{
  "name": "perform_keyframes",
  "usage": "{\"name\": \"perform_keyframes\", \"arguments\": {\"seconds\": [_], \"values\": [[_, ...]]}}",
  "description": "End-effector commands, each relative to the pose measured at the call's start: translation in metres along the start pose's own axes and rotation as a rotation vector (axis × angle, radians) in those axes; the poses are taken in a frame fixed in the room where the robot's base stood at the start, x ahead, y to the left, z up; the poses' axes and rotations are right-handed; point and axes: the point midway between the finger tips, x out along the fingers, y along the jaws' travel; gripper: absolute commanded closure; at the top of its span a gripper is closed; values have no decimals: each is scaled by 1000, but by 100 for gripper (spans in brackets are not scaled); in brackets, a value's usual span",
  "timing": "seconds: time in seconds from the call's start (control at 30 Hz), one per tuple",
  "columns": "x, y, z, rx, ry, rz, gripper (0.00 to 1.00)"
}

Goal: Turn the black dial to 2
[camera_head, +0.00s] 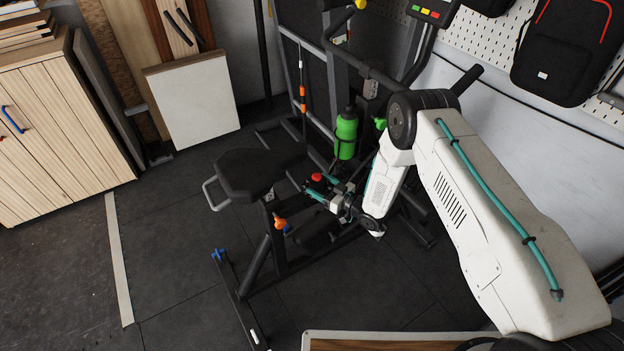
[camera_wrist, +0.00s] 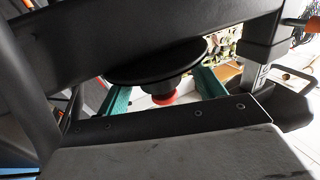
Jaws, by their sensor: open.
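The exercise bike (camera_head: 262,238) stands on the dark floor. A round black disc-shaped part (camera_wrist: 150,68) shows in the wrist view, under a dark frame tube. It may be the black dial; no numbers or pointer are readable. A small red knob (camera_wrist: 166,98) sits below it on a black stem, and a red part (camera_head: 317,177) also shows beside my gripper in the head view. My gripper (camera_head: 324,188) is open, with teal fingers. In the wrist view the fingers lie left and right of the red knob, with gaps visible; contact cannot be told.
The black seat (camera_head: 255,172) is left of my gripper. A green bottle (camera_head: 346,135) in a holder stands behind it. An orange knob (camera_head: 281,223) is on the frame below left. Frame tubes surround my gripper closely. The floor (camera_head: 175,250) at left is clear.

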Motion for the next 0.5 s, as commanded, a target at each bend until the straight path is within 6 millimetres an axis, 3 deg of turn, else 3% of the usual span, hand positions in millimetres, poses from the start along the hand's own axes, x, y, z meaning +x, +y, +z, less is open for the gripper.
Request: {"name": "perform_keyframes", "arguments": {"seconds": [0.23,0.5], "values": [[32,0,0,0,1,1,32],[39,-1,0,0,0,0,32]]}}
